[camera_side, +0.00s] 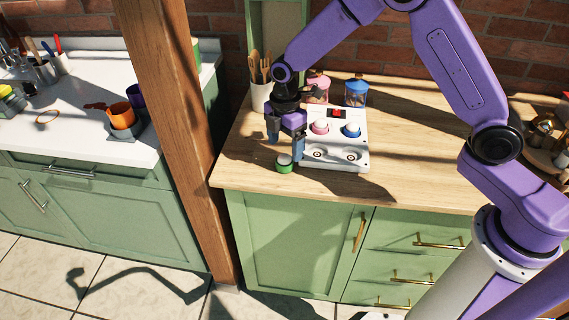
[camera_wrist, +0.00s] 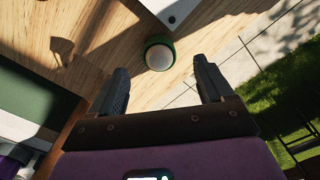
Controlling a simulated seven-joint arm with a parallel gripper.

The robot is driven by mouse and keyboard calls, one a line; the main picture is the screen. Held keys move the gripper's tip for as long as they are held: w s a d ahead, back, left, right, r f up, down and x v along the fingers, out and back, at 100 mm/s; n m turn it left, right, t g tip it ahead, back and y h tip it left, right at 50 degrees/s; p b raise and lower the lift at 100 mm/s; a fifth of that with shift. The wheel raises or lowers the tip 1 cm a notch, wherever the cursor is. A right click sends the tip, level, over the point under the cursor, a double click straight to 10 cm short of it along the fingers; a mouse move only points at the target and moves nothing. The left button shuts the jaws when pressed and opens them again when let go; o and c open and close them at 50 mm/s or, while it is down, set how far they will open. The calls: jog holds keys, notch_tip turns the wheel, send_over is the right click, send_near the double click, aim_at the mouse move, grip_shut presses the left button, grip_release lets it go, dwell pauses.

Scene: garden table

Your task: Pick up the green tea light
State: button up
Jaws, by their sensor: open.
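The green tea light (camera_side: 284,164) is a small round green cup with a white top. It stands upright on the wooden counter near its front edge, by the front left corner of a white device. In the wrist view the tea light (camera_wrist: 159,54) lies ahead of the fingertips, roughly between them. My gripper (camera_side: 286,145) is open and empty, pointing down, just above and behind the tea light in the side view. Its two dark fingers (camera_wrist: 162,80) are spread apart in the wrist view. Nothing hides the tea light's top.
The white device (camera_side: 348,160) with pink and blue round parts stands right beside the tea light. Behind it are a pink-lidded jar (camera_side: 317,88), a blue-lidded jar (camera_side: 356,92) and a utensil holder (camera_side: 261,97). A wooden post (camera_side: 170,130) rises at left.

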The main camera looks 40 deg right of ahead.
aim_at(285, 155)
jog(key=shift+f, duration=1.95)
jog(key=c, duration=1.1)
jog(key=shift+r, duration=0.15)
